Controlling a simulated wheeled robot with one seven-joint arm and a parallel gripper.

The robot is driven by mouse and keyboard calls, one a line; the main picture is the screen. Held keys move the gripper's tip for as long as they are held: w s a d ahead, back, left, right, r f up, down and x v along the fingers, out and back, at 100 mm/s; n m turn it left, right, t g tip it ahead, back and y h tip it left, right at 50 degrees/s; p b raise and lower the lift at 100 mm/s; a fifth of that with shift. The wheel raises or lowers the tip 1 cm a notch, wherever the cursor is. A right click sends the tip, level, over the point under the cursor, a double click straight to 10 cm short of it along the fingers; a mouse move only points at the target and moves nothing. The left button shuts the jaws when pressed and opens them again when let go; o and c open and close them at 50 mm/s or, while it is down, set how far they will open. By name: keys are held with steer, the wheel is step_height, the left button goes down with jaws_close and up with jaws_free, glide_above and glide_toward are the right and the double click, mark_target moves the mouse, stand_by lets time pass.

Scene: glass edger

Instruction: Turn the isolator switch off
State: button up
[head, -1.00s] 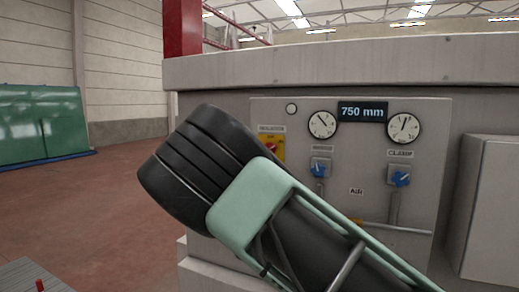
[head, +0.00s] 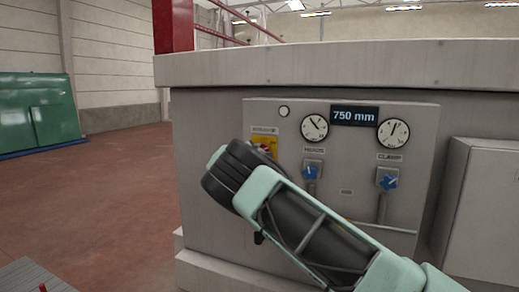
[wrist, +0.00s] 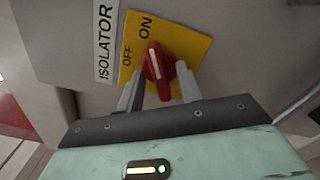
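The isolator switch has a red handle (wrist: 157,68) with a white line on a yellow plate (wrist: 190,52) marked OFF and ON. The white line points up toward the ON mark. In the head view the yellow plate (head: 264,139) shows above my wrist, which covers part of the switch. In the wrist view my gripper (wrist: 161,76) is open, one finger on each side of the red handle, the tips close to it. I cannot tell whether either finger touches it. In the head view the fingers are hidden behind my wrist.
The grey control panel (head: 350,210) also carries two dials, a 750 mm display (head: 354,116) and two blue knobs (head: 312,171), (head: 387,180). A grey box (head: 485,210) stands at the right. Open floor (head: 100,190) lies to the left.

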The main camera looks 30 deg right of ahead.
steer(key=shift+d, duration=0.1)
jaws_close()
steer(key=shift+n, duration=0.4)
steer(key=n, duration=0.9)
steer(key=shift+w+n+p, duration=0.1)
steer(key=shift+n+p, duration=0.35)
steer(key=shift+n, duration=0.55)
